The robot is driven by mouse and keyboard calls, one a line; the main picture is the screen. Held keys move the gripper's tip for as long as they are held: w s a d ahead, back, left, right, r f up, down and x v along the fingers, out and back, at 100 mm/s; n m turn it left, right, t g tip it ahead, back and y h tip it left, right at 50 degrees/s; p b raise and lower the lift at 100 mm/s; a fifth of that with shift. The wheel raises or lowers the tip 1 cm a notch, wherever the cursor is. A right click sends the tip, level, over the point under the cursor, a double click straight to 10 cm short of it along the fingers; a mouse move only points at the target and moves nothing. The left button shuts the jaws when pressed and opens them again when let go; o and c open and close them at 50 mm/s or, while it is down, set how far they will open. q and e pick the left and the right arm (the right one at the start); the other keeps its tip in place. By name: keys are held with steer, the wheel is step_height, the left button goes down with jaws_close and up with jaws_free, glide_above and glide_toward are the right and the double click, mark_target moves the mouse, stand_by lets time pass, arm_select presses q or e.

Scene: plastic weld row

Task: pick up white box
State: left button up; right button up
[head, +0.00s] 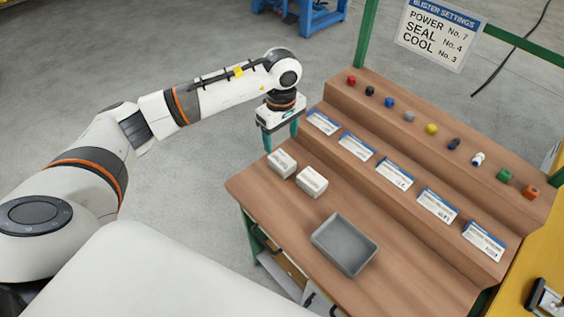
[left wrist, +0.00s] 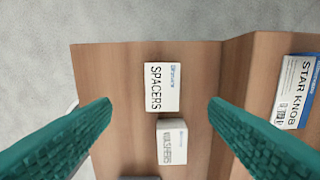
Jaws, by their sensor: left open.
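Two white boxes lie on the wooden bench near its left end. The one marked SPACERS (head: 282,163) is nearer the bench's far left corner, and it also shows in the left wrist view (left wrist: 161,87). The one marked WASHERS (head: 312,181) lies beside it, nearer the tray, and shows below it in the left wrist view (left wrist: 171,146). My left gripper (head: 281,137) is open and empty, with teal fingers pointing down, above the bench's left end. In the left wrist view both boxes appear between its fingers (left wrist: 160,104). My right gripper is not in view.
A grey tray (head: 345,244) sits on the bench to the right of the boxes. A stepped wooden shelf (head: 360,112) behind holds labelled cards and several small coloured parts. A sign (head: 439,34) hangs on the green frame. Bare bench lies around the boxes.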

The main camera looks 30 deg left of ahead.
arm_select(q)
glide_above(282, 160)
step_height(282, 160, down, 5)
steer(key=shift+s+r+p, duration=0.1)
steer(key=shift+s+p, duration=0.05)
steer(key=shift+p, duration=0.15)
steer(key=shift+w+f+p, duration=0.2)
steer(key=shift+f+p, duration=0.35)
steer(key=shift+f, duration=2.2)
steer(key=c, duration=1.1)
